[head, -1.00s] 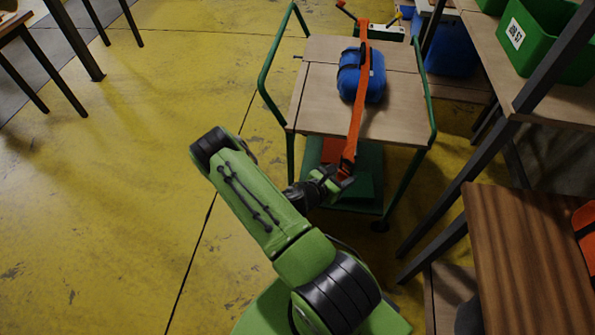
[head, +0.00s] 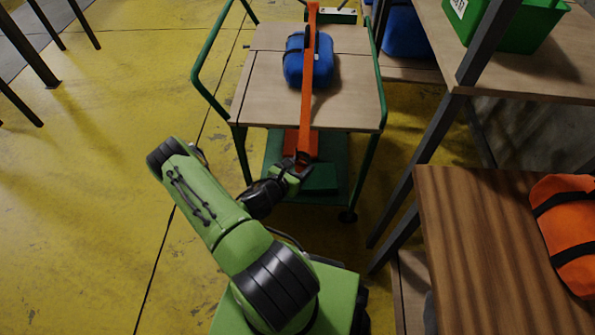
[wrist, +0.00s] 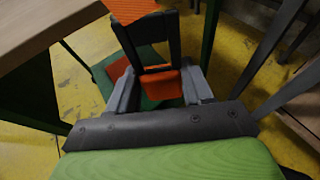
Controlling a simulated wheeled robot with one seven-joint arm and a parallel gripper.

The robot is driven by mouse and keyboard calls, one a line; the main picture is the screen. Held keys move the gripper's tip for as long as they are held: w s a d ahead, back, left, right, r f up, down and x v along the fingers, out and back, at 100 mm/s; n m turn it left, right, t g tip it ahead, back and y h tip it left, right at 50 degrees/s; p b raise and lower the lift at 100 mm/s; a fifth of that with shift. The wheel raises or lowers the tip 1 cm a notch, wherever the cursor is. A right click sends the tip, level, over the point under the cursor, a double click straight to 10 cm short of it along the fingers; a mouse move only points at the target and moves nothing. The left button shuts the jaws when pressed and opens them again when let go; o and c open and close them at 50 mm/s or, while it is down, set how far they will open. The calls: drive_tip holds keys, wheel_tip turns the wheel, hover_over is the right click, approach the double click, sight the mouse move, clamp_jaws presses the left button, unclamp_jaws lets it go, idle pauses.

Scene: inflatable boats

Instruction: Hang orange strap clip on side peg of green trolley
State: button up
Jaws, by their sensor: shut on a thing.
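The green trolley (head: 262,88) has a wooden top and green tube rails. A small dark stub (head: 247,46), perhaps the side peg, sticks out at its left edge. The orange strap (head: 308,95) runs from the far end over a blue bag (head: 294,66) and down past the front edge. My gripper (head: 300,163) is shut on the strap's lower end, in front of the trolley and below its top. The clip itself is too small to make out in the head view. In the wrist view, a dark piece (wrist: 150,45) with orange webbing (wrist: 131,9) stands between my gripper's fingers.
A brown table (head: 470,250) with an orange bag (head: 570,230) is close on the right. A shelf rack with a green bin (head: 525,28) stands behind it.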

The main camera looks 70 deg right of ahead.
drive_tip(key=w+d+f+b, duration=0.1)
drive_tip(key=w+d, duration=0.1)
drive_tip(key=d, duration=0.6)
drive_tip(key=shift+d+f, duration=0.15)
drive_tip(key=shift+d, duration=0.05)
idle(0.4)
idle(0.5)
drive_tip(key=o, duration=1.2)
drive_tip(key=p+v, duration=0.3)
drive_tip(key=v, duration=1.2)
drive_tip(key=shift+w+a+p, duration=0.15)
drive_tip(key=shift+a+p, duration=0.15)
drive_tip(key=shift+a, duration=0.05)
